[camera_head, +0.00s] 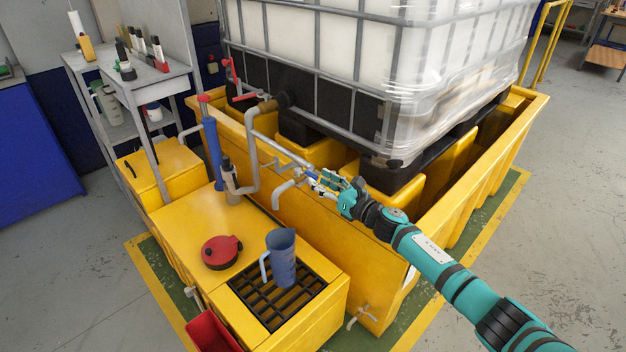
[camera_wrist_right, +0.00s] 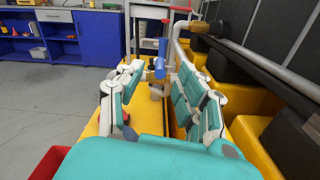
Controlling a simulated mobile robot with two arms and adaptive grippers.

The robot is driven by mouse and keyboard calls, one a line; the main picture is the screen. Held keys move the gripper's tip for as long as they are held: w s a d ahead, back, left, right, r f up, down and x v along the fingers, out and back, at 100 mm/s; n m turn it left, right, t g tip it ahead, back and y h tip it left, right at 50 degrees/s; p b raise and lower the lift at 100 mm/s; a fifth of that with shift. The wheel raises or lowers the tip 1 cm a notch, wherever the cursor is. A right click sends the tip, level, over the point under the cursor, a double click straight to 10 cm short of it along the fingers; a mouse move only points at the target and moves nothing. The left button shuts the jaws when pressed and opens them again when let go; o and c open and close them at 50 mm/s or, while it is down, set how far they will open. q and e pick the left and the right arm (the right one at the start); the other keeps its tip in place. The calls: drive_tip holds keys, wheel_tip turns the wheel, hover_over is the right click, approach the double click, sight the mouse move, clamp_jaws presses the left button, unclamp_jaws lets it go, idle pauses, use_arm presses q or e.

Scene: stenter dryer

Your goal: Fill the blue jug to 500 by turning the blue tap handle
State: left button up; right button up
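The blue jug (camera_head: 281,262) stands upright on the black drain grate (camera_head: 250,305), with its handle to the left. The pale tap spout (camera_head: 287,192) is above and behind it. A small blue part, which looks like the tap handle (camera_head: 312,175), shows beside my right gripper (camera_head: 322,184). In the right wrist view a blue piece (camera_wrist_right: 159,69) shows between the fingers of my right gripper (camera_wrist_right: 160,72), which are apart. I cannot tell whether they touch it. The jug's fill level is not visible. My left gripper is out of view.
A red round lid-like item (camera_head: 222,251) lies on the yellow cabinet (camera_head: 180,225), left of the jug. A blue cylinder (camera_head: 211,150) and grey pipe (camera_head: 250,160) stand behind. The large white tank (camera_head: 340,45) sits in a yellow basin (camera_head: 500,140). A red bin (camera_head: 210,333) is at front.

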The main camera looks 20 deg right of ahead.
sight(313, 174)
drive_tip(key=shift+b+x, duration=0.7)
drive_tip(key=shift+x, duration=0.5)
drive_tip(key=shift+w+a, duration=0.25)
drive_tip(key=shift+w, duration=0.25)
clamp_jaws()
idle(0.3)
